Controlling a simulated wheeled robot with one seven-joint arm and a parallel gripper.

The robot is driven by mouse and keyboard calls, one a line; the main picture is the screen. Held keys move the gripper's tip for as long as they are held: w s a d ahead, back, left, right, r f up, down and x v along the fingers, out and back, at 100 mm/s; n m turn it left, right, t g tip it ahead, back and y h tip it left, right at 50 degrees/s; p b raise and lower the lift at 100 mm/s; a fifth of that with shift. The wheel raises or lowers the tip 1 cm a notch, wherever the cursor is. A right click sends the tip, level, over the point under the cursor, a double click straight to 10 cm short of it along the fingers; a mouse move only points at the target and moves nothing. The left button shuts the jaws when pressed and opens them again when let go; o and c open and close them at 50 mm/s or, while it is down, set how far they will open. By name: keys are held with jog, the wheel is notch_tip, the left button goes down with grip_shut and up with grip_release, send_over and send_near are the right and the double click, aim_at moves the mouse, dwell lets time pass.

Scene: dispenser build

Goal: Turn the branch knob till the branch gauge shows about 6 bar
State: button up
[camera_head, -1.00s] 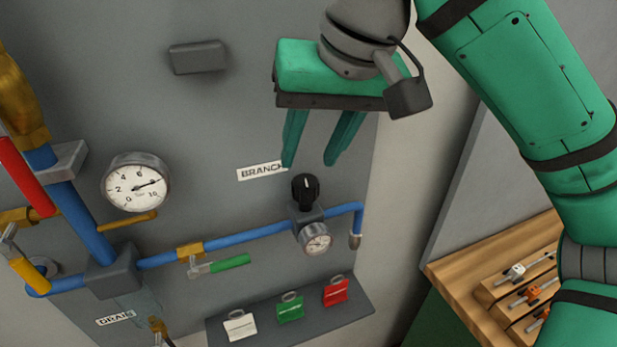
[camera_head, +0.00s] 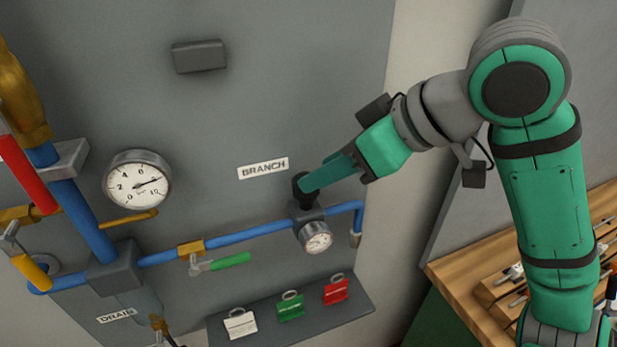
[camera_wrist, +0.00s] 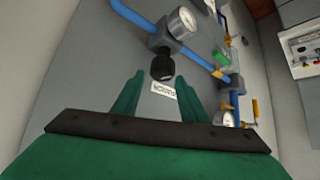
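The black branch knob (camera_head: 303,202) stands on the valve block at the right of the blue branch pipe, partly hidden by my fingers in the head view. It also shows in the wrist view (camera_wrist: 162,67), ahead of and roughly between my fingertips. My gripper (camera_head: 308,184) is open and comes to the knob from the right; in the wrist view its fingers (camera_wrist: 158,82) are spread with nothing between them. I cannot tell whether they touch the knob. The small branch gauge (camera_head: 316,237) sits just below the knob; its reading is too small to tell.
A larger gauge (camera_head: 137,182) on the left reads about 8. A BRANCH label (camera_head: 263,168) is above the pipe. A green-handled valve (camera_head: 230,261) hangs left of the branch gauge. A shelf (camera_head: 255,329) with white, green and red tags lies below. A wooden bench (camera_head: 460,268) stands right.

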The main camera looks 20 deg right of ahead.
aim_at(298, 193)
jog(key=x, duration=0.5)
jog(key=shift+a+r, duration=0.1)
jog(key=shift+a, duration=0.2)
jog(key=shift+d, duration=0.1)
jog(key=c, duration=0.7)
jog(key=shift+m+t+h, duration=0.3)
jog(key=shift+m+h, duration=0.2)
jog(key=shift+m, duration=0.3)
jog(key=shift+c, duration=0.2)
jog(key=shift+w, duration=0.1)
jog(key=o, duration=0.7)
jog(key=shift+o, duration=0.2)
